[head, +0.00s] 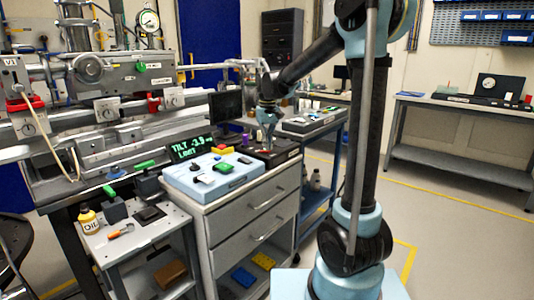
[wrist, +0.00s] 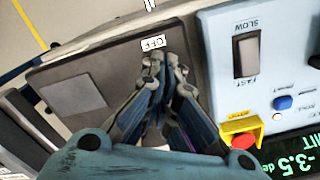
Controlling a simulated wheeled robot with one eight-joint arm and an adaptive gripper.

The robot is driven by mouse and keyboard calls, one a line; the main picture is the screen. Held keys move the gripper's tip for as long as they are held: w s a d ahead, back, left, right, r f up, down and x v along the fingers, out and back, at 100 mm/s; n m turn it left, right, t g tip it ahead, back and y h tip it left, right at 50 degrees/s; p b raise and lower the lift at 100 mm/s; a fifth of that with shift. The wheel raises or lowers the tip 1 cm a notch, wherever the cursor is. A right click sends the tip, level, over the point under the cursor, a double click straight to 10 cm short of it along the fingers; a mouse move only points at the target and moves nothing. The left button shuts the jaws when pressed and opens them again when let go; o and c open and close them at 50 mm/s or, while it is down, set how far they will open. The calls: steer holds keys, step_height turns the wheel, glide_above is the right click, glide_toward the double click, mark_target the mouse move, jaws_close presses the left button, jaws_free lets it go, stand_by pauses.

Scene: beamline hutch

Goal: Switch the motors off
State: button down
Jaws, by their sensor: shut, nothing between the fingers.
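A dark box (head: 286,154) sits on the cabinet top, right of the pale blue control box. My gripper (head: 268,146) points down over this box. In the wrist view my gripper (wrist: 178,70) is shut and empty, its fingertips just beside the OFF label. The fingers hide the part of the box under them, including any switch there. I cannot tell whether the tips touch it.
The pale blue control box (head: 201,187) has a SLOW/FAST rocker (wrist: 246,53), a blue button (wrist: 283,102) and a red knob (wrist: 245,141) on yellow. A green-lettered display (head: 190,148) reads TILT, about -3.5, LIMIT. A dark monitor (head: 226,106) stands behind. Floor at right is clear.

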steer(key=shift+f, duration=0.75)
stand_by(0.4)
steer(key=shift+r, duration=3.55)
steer(key=shift+s+d, duration=0.1)
steer(key=s+d+f+m+t, duration=0.1)
steer(key=s+d+f, duration=0.1)
steer(key=s+d, duration=0.6)
steer(key=s+d+f+m, duration=0.1)
steer(key=s+d+f, duration=0.2)
steer(key=s+d, duration=0.5)
steer(key=s+d+f+m, duration=0.1)
steer(key=s+d+f, duration=0.2)
steer(key=s+f, duration=0.3)
steer(key=s+d+f+m+t, duration=0.1)
steer(key=s+d+f, duration=0.2)
steer(key=s+f, duration=0.4)
steer(key=shift+s, duration=1.25)
